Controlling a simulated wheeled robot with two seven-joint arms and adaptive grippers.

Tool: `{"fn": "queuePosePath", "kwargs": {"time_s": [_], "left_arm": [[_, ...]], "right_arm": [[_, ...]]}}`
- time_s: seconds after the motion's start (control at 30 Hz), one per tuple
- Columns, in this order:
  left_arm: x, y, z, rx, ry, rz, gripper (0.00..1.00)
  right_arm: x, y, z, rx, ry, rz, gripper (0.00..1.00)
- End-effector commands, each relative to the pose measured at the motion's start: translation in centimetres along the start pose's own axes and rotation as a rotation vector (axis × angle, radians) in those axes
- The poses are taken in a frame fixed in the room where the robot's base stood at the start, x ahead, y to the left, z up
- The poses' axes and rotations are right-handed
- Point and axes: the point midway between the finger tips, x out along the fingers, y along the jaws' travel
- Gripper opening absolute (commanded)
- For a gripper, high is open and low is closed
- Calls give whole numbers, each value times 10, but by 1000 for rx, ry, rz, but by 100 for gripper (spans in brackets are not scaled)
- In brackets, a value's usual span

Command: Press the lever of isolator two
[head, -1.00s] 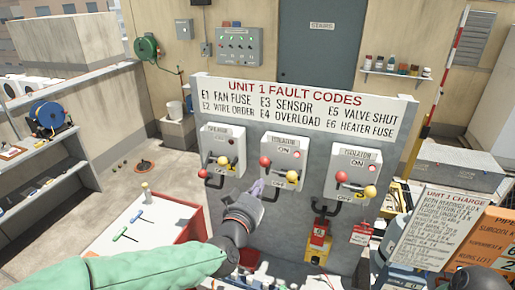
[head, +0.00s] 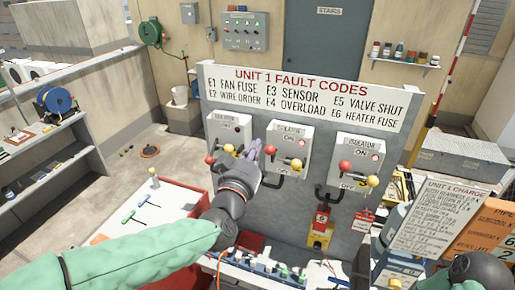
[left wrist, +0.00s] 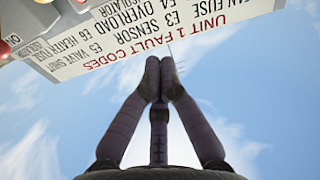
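Three grey isolator boxes are mounted on the grey panel in the head view: a left box (head: 229,130), a middle isolator (head: 291,140) and a right isolator (head: 359,150). Their numbers are not readable. The middle box's lever has a red ball (head: 270,150) on the left and a yellow ball (head: 296,164) on the right. My left gripper (head: 254,149) is raised just left of that red ball, between the left and middle boxes; contact cannot be told. In the left wrist view its fingers (left wrist: 160,78) are together, with nothing between them.
The fault code sign (head: 305,98) runs above the boxes. The right isolator's lever has a red ball (head: 344,166) and a yellow ball (head: 373,180). A red-edged white tray (head: 165,205) lies below left. A charge sign (head: 443,222) stands at the right.

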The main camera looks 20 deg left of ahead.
Motion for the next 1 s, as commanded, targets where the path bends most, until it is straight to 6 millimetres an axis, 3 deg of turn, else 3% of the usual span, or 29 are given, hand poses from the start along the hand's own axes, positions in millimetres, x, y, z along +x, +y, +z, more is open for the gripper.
{"fn": "queuePosePath", "kwargs": {"time_s": [0.53,0.7,1.0], "left_arm": [[88,0,3,0,-4,0,0],[77,0,26,-1,-4,1,0],[72,0,38,-1,-1,0,0]], "right_arm": [[-9,-3,0,0,0,0,40],[-9,-3,0,0,0,0,40],[-9,-3,0,0,0,0,40]]}}
